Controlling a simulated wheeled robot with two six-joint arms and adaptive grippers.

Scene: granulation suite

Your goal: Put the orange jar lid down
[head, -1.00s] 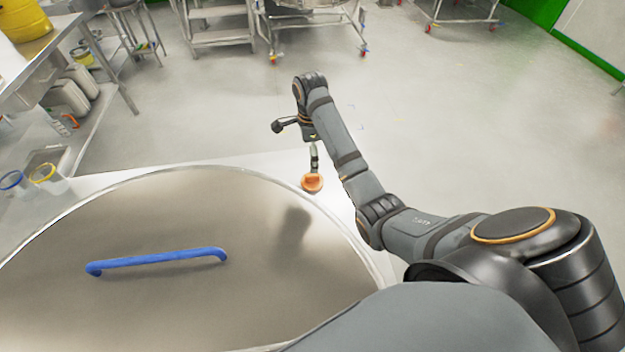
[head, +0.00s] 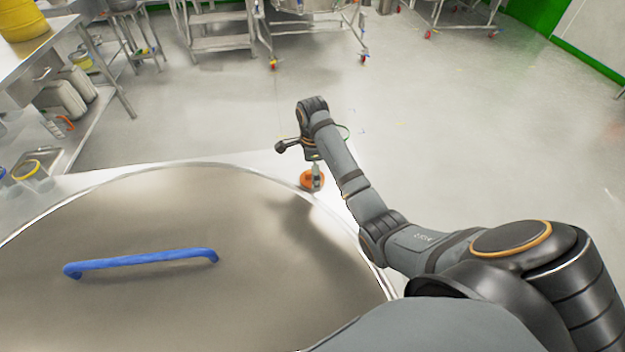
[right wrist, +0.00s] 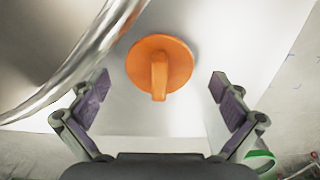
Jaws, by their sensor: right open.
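The orange jar lid (head: 309,181) lies on the white table top (head: 262,160), beside the rim of a large steel lid. In the right wrist view the orange jar lid (right wrist: 173,62) shows as a disc with a raised grip bar. My right gripper (head: 316,178) is above the lid and partly covers it in the head view. In the right wrist view my right gripper (right wrist: 158,98) is open, its purple-padded fingers apart on both sides, with the lid beyond and between them. Nothing is held. My left gripper is not in view.
A big round steel lid with a blue handle (head: 142,262) fills the front left. Clear containers with a yellow-rimmed one (head: 28,170) stand at the far left, below a steel bench (head: 38,55). The floor on the right is open.

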